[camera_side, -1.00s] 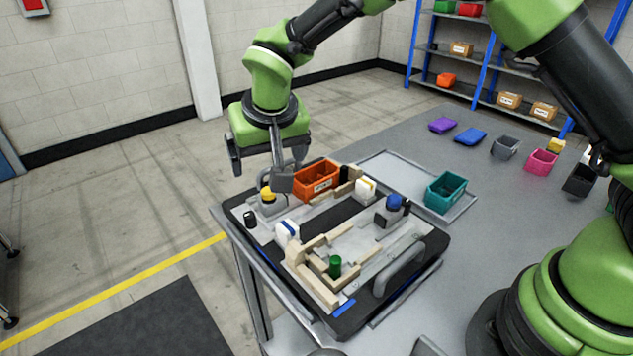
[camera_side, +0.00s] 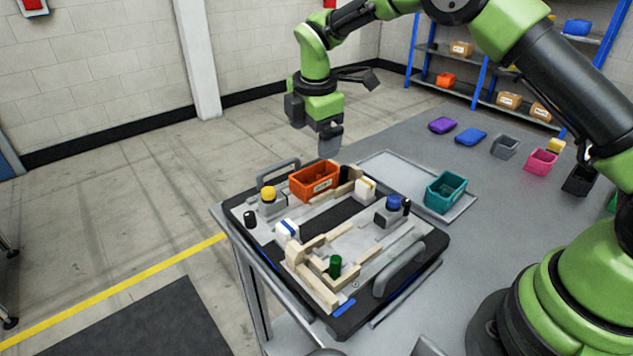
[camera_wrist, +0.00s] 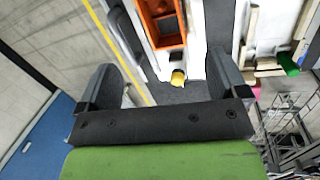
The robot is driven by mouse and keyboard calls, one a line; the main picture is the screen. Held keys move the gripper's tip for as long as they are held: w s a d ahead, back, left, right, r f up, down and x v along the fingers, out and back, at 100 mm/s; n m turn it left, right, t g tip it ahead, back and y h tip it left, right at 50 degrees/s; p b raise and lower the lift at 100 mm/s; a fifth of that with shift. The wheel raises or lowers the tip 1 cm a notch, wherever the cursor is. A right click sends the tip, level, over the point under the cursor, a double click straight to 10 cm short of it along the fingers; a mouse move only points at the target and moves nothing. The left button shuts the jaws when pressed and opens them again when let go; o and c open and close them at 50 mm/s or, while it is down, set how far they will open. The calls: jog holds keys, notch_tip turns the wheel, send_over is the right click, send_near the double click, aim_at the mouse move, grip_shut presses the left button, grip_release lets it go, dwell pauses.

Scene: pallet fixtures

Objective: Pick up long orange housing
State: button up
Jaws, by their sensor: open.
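The long orange housing (camera_side: 314,182) is an open-topped orange box with a divider and a small white label. It sits at the back of the black pallet (camera_side: 408,273), beside wooden blocks. In the wrist view the orange housing (camera_wrist: 163,24) is at the top, beyond the fingers, cut off by the frame edge. My gripper (camera_side: 330,150) is above and just behind the housing in the side view, clear of it. In the wrist view my gripper (camera_wrist: 160,85) shows two dark fingers spread wide with nothing between them.
On the pallet are a yellow knob (camera_side: 268,193), a blue knob (camera_side: 393,202), a green cylinder (camera_side: 335,266), wooden blocks and two grey handles. A teal bin (camera_side: 446,191) stands on a tray to the right. Several coloured bins sit farther along the grey table.

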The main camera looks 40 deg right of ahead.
aim_at(317, 179)
jog(key=f, duration=0.3)
jog(key=d+f+n, duration=0.1)
jog(key=f, duration=0.2)
jog(key=w+f+n, duration=0.1)
jog(key=f, duration=0.3)
jog(key=shift+w+d, duration=0.1)
jog(key=shift+d, duration=0.3)
jog(key=shift+c, duration=0.2)
jog(key=c, duration=1.1)
jog(key=shift+o, duration=0.2)
